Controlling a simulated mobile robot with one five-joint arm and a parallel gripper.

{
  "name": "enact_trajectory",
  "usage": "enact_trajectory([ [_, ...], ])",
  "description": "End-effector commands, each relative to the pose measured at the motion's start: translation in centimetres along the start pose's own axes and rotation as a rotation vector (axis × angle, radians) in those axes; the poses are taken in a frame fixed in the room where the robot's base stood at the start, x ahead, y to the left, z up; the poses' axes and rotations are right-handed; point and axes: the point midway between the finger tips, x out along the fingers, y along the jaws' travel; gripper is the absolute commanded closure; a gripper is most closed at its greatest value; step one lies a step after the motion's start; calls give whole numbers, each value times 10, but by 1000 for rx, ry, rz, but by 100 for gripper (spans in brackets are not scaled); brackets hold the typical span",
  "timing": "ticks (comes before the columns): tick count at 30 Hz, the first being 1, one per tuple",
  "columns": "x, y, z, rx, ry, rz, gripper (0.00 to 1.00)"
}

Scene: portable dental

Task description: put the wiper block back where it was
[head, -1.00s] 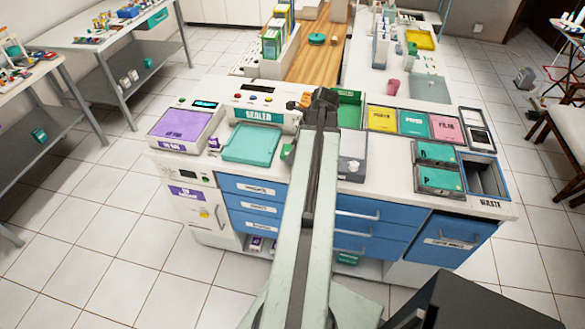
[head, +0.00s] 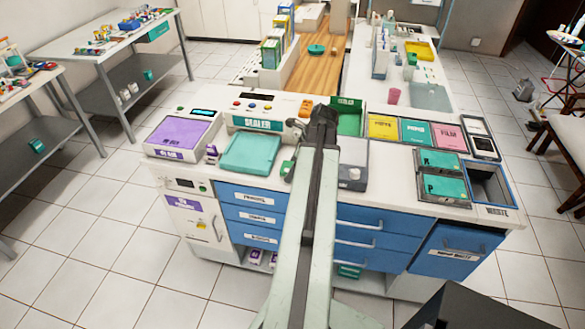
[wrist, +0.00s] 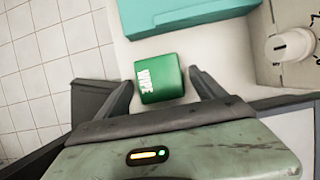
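The wiper block (wrist: 160,78) is a small green block with white lettering that reads "WIPE". In the wrist view it sits on the white counter close to the edge of a teal pad. My gripper (wrist: 160,84) is open, with one finger on each side of the block and a narrow gap showing at both sides. In the head view a small green piece (head: 287,168), which looks like the same block, shows just left of my arm, beside the sealer's teal pad (head: 251,152).
The sealer panel (head: 258,124) stands behind the pad, and a knob (wrist: 288,46) shows at the right in the wrist view. The counter's front edge is close to the block.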

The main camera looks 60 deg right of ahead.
Motion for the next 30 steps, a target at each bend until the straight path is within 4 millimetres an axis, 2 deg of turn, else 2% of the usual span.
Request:
enact_trajectory([
  [6, -2, 0, 0, 0, 0, 0, 21],
  [10, -13, 0, 2, 1, 0, 0, 21],
  [14, -36, 0, 4, 2, 0, 0, 21],
  [24, -114, 0, 4, 3, 0, -1, 21],
  [27, -124, 0, 3, 1, 0, -1, 21],
  [30, -125, 0, 1, 1, 0, 0, 21],
])
